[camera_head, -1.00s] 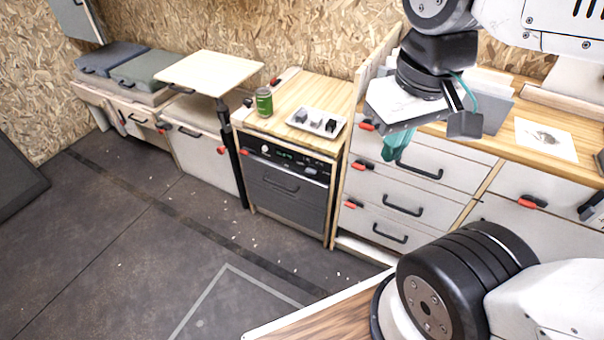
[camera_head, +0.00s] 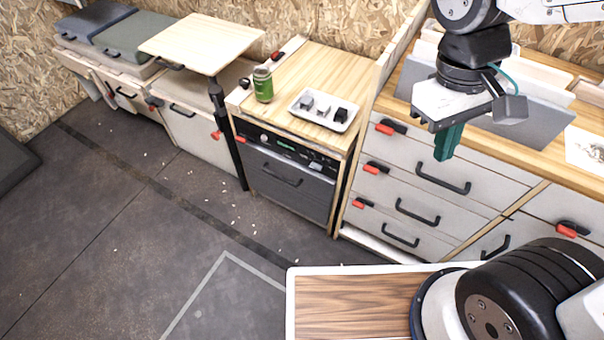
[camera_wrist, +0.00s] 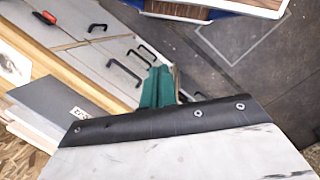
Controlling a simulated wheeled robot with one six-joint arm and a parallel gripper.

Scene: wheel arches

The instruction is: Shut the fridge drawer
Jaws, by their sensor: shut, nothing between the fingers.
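The fridge drawer (camera_head: 285,185) has a dark grey front with a black handle, below a black control panel, in the wooden-topped cabinet at the middle of the head view. Its front looks about flush with the cabinet; I cannot tell if a small gap is left. My gripper (camera_head: 447,148) is to its right and higher, in front of the white drawers. Its teal fingers point down, are together and hold nothing. They also show in the wrist view (camera_wrist: 158,88), where the fridge drawer cannot be made out.
White drawers (camera_head: 415,190) with black handles and red latches are at right. A raised wooden board (camera_head: 202,42) on a dark post is at left.

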